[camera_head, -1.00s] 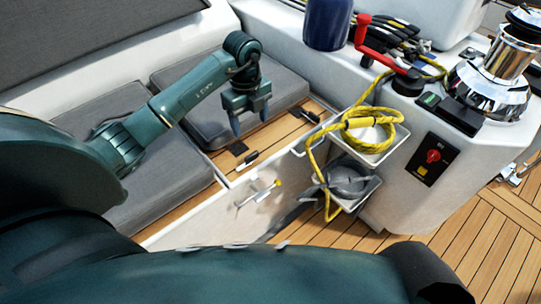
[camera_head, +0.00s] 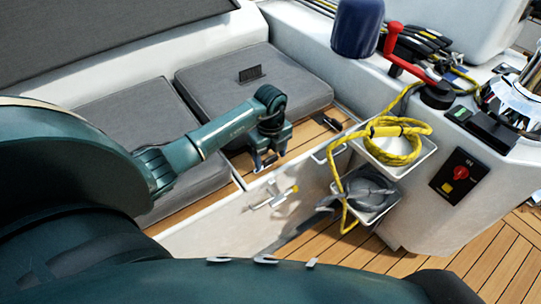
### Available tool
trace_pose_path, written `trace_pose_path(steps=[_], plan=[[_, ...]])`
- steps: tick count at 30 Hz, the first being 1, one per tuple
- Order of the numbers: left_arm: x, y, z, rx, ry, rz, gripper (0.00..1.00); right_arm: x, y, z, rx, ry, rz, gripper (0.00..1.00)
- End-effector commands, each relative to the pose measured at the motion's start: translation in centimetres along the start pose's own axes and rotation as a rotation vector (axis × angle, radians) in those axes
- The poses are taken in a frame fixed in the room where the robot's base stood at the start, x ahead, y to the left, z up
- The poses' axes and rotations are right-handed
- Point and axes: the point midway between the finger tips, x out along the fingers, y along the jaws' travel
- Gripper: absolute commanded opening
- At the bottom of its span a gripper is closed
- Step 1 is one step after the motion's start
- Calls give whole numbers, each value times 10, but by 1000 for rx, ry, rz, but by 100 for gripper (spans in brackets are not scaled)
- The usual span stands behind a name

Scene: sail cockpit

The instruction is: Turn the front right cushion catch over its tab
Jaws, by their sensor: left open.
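A dark grey cushion (camera_head: 205,85) lies on the wooden seat, with a small dark flap (camera_head: 250,73) on its top. Along the seat's front edge, one small black catch (camera_head: 265,164) is at my left gripper's fingertips and partly hidden by them. Another black catch (camera_head: 328,122) lies farther right, clear of the gripper. My left gripper (camera_head: 265,158) is open and points down at the first catch, just in front of the cushion. I cannot tell whether the fingers touch it or which way the catch is turned. My right gripper is not in view.
A second cushion (camera_head: 125,115) lies to the left. The white front panel has a latch handle (camera_head: 274,197). White trays hold yellow rope (camera_head: 402,140) and a grey coil (camera_head: 368,193) at right. A red winch handle (camera_head: 405,50) sits on the ledge above.

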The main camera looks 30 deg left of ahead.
Motion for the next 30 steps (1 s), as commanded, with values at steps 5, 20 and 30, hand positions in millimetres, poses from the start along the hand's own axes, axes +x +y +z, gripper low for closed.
trace_pose_path(steps=[5,20,30], plan=[[0,0,0,0,0,0,65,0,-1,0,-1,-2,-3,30],[0,0,0,1,0,0,27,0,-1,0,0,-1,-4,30],[-1,0,0,28,-1,1,21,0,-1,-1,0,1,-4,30]])
